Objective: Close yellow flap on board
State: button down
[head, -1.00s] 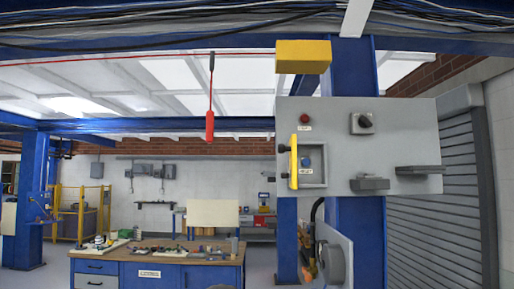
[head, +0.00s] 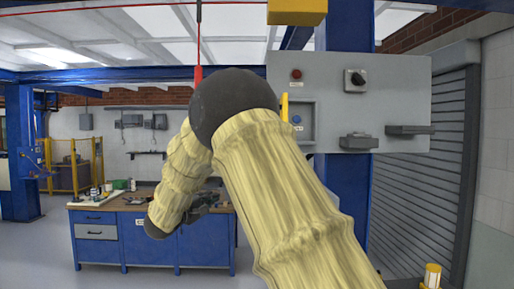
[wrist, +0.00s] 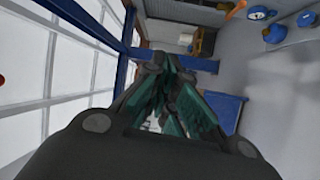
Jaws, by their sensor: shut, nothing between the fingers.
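A grey board (head: 385,95) is mounted on a blue column in the right half of the head view. The yellow flap (head: 284,107) shows as a narrow upright strip at the left edge of the board's recess, standing out from it, partly hidden by my arm. A blue button (head: 296,119) is visible inside the recess. My gripper (wrist: 172,88) is shut and empty in the wrist view, its dark fingers with green pads together. In the head view the gripper is mostly hidden by my arm, left of the board and apart from the flap.
The board also carries a red button (head: 296,74), a black rotary knob (head: 358,78) and two dark grey protruding parts below. A yellow box (head: 297,10) sits above it. A blue workbench (head: 95,238) stands at the back left. A grey roller shutter (head: 425,170) is on the right.

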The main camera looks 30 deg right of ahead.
jog(key=s+r+m+g+h+p, duration=0.1)
jog(key=s+r+g, duration=0.25)
jog(key=r, duration=1.15)
jog(key=s+r+m+g+p, duration=0.1)
jog(key=s+r+g, duration=0.3)
jog(key=r, duration=1.1)
jog(key=s+d+t+p, duration=0.1)
jog(key=d+p, duration=0.5)
jog(key=d, duration=0.7)
jog(key=shift+s+d+r, duration=0.15)
jog(key=shift+s+r, duration=0.1)
jog(key=shift+s, duration=0.1)
jog(key=shift+d, duration=0.1)
